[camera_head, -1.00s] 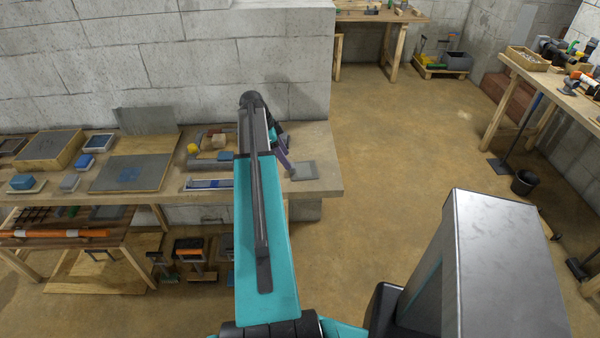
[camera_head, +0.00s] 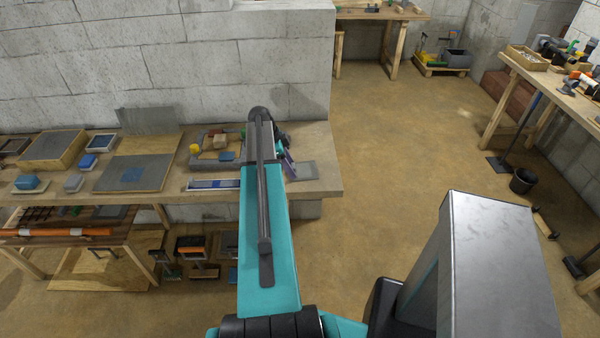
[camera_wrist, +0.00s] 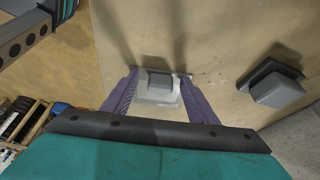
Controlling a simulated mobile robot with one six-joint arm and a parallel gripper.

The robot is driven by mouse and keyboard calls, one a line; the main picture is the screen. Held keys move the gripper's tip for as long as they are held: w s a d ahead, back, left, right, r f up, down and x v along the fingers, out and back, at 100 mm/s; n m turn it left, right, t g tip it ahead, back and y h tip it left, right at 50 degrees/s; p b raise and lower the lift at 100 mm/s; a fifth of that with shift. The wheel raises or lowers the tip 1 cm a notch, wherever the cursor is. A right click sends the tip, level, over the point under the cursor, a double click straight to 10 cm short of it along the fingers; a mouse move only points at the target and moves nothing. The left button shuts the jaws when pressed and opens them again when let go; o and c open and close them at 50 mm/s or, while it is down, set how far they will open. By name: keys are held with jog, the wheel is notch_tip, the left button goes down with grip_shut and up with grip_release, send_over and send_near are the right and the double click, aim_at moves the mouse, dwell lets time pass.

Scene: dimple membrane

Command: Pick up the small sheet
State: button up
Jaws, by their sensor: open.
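A small flat grey sheet (camera_head: 304,170) lies near the right end of the long workbench in the head view. My gripper (camera_head: 290,166) is at its left side there, with purple fingers partly hidden by my arm. In the wrist view, my gripper (camera_wrist: 158,78) is open, its fingers pointing at the plywood surface. A pale grey flat piece (camera_wrist: 158,97) with a darker grey block (camera_wrist: 158,80) at its far side shows between the fingers. I cannot tell whether this flat piece is the same sheet, or whether the fingers touch it.
Another grey block (camera_wrist: 275,85) stands right of the fingers in the wrist view. The workbench (camera_head: 330,184) also holds a blue-and-white tray (camera_head: 212,184), a yellow piece (camera_head: 195,149) and a large board (camera_head: 135,175) at left. Open floor (camera_head: 400,150) lies to the right.

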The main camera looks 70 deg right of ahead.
jog(key=shift+c, duration=0.3)
jog(key=c, duration=1.1)
jog(key=shift+o, duration=0.2)
jog(key=shift+r+b, duration=0.9)
jog(key=shift+r, duration=0.45)
jog(key=shift+a+r, duration=0.1)
jog(key=shift+r, duration=0.25)
jog(key=s+a+r+b, duration=0.1)
jog(key=s+a+b, duration=0.2)
jog(key=a, duration=1.2)
jog(key=shift+s+a+r+b, duration=0.15)
jog(key=shift+a+r+b, duration=0.15)
jog(key=shift+b, duration=0.65)
